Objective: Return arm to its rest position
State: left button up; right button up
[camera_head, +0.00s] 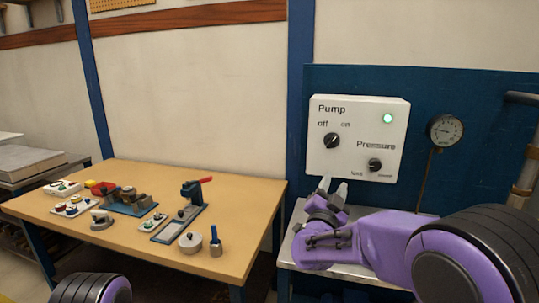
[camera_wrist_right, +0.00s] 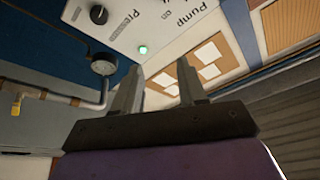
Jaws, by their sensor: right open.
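My right arm is purple and reaches in from the right in the head view. Its right gripper (camera_head: 332,186) is open and empty, just below the lower left part of the white pump panel (camera_head: 340,165). The two grey fingers also show apart in the right wrist view (camera_wrist_right: 160,88), with nothing between them. The panel has a Pump knob (camera_head: 332,141), a Pressure knob (camera_head: 375,165) and a lit green lamp (camera_head: 387,118). Only a rounded part of my left arm shows at the bottom left of the head view; its gripper is out of view.
A pressure gauge (camera_head: 445,130) on a thin pipe stands right of the panel. A metal bench (camera_head: 300,240) lies under my right arm. A wooden table (camera_head: 245,215) on the left holds a red-handled press (camera_head: 195,190) and several small parts. A thick pipe (camera_head: 527,170) is at far right.

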jog(key=s+d+f+n+g+y, duration=0.2)
jog(key=s+f, duration=0.2)
jog(key=f, duration=0.6)
jog(key=s+d+f+n+g+y, duration=0.15)
jog(key=s+f, duration=0.25)
jog(key=f, duration=0.6)
jog(key=s+d+f+n+g+y, duration=0.1)
jog(key=s+d+f+g+y, duration=0.15)
jog(key=f, duration=0.75)
pick_arm(q)
jog(key=shift+w+f, duration=0.1)
jog(key=shift+w, duration=0.15)
pick_arm(e)
jog(key=s+d+f+g, duration=0.2)
jog(key=s+f, duration=0.4)
jog(key=s, duration=0.5)
jog(key=s+d+f+g, duration=0.3)
jog(key=s+f+g, duration=0.2)
jog(key=s, duration=0.7)
jog(key=s+d+f+g, duration=0.2)
jog(key=s+f, duration=0.5)
jog(key=s, duration=0.5)
jog(key=shift+s+d+n+g, duration=0.2)
jog(key=shift+n+g, duration=0.15)
jog(key=shift+g, duration=0.45)
